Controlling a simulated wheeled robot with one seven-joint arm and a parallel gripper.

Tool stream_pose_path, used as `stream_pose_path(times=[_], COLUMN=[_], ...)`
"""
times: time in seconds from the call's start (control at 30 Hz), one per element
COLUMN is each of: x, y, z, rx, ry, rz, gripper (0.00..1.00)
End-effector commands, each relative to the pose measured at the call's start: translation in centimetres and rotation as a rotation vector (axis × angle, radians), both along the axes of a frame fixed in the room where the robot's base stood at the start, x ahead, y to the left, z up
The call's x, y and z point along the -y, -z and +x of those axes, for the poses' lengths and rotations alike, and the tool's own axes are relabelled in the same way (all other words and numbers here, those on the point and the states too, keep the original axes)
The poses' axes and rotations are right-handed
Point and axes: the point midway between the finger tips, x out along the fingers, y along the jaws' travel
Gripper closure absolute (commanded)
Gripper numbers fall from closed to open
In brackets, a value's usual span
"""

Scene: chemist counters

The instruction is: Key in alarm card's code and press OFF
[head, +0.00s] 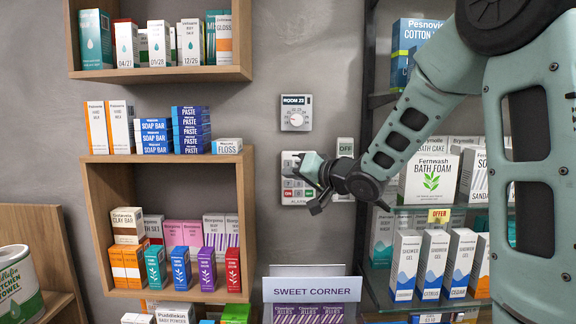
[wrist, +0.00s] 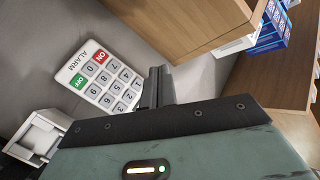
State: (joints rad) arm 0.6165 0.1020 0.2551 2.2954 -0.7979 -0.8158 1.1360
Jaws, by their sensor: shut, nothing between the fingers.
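The alarm keypad (head: 289,187) is a white wall panel with grey number keys, partly hidden behind my gripper in the head view. In the wrist view the same keypad (wrist: 121,81) is tilted, with the word ALARM along one edge. Its red ON key (wrist: 99,57) and green OFF key (wrist: 80,81) show there, beside the digits. My gripper (head: 304,168) is shut and empty in front of the keypad. In the wrist view the closed fingers (wrist: 158,80) stand beside the digit end of the panel; contact cannot be told. I cannot make out an alarm card.
A room dial (head: 296,113) is on the wall above the keypad. Wooden shelves (head: 166,158) with boxes stand left, a glass-shelved rack (head: 380,282) right, and a SWEET CORNER display (head: 312,290) below.

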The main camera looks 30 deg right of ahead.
Motion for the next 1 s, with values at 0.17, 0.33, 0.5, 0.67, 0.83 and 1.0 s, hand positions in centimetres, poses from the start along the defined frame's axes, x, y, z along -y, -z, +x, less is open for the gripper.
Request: stream_pose_path(times=[0.17,0.33,0.5,0.67,0.83,1.0], x=[0.9,2.3,3.5,4.4,4.8,4.9], y=[0.0,0.0,0.0,-0.2,0.0,0.0], z=[1.3,3.2,5.1,6.4,7.0,7.2], rx=[-0.001,-0.001,-0.002,-0.002,-0.001,-0.001], ry=[0.002,0.002,0.002,0.002,0.002,0.001], rz=[0.001,0.002,0.001,0.001,0.001,0.000], gripper=[1.00,1.00,1.00,1.00,1.00,1.00])
